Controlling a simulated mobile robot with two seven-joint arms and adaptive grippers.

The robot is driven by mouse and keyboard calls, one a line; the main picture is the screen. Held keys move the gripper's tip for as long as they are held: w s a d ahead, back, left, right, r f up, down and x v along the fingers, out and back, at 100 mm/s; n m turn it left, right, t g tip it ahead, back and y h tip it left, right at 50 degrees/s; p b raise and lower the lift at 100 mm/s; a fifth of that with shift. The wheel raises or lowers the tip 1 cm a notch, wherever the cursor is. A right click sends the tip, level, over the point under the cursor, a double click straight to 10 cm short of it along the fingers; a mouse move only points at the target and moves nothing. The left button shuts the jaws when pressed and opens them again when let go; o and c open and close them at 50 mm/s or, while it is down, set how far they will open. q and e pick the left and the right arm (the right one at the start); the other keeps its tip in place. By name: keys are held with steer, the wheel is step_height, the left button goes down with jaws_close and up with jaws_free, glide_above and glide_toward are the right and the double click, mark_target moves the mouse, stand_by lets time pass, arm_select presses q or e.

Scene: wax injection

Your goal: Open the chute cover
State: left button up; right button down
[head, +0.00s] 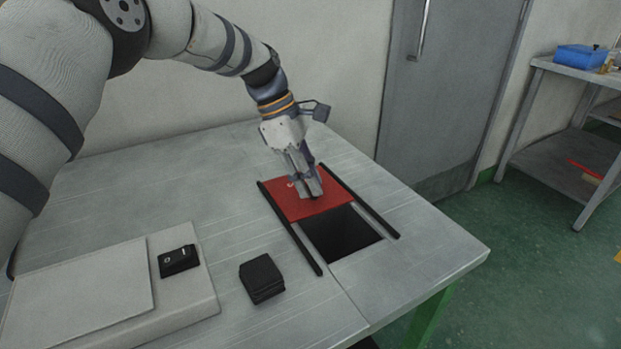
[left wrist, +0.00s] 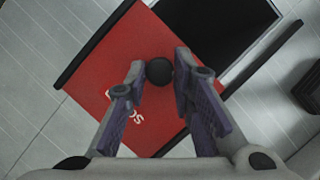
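The red chute cover (head: 290,203) lies flat between two black rails on the grey table. It is partly slid back, and the dark chute opening (head: 345,232) shows in front of it. My left gripper (head: 312,194) points down at the cover's front part. In the left wrist view, its two fingers (left wrist: 160,68) stand on either side of the cover's round black knob (left wrist: 159,71), which fills the gap between the tips. The red cover (left wrist: 108,72) has white lettering partly hidden by a finger, and the opening (left wrist: 220,30) lies beyond the knob. My right gripper is not in view.
A black rail (head: 360,201) runs along the opening's right side and another (head: 290,230) along its left. A black block (head: 262,279) and a flat grey box (head: 100,290) with a black switch (head: 178,260) sit on the table to the left. A grey door (head: 450,90) stands behind.

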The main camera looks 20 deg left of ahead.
arm_select(q)
steer(key=o, duration=0.4)
steer(key=shift+o, duration=0.2)
steer(key=v, duration=1.2)
steer(key=shift+d, duration=0.1)
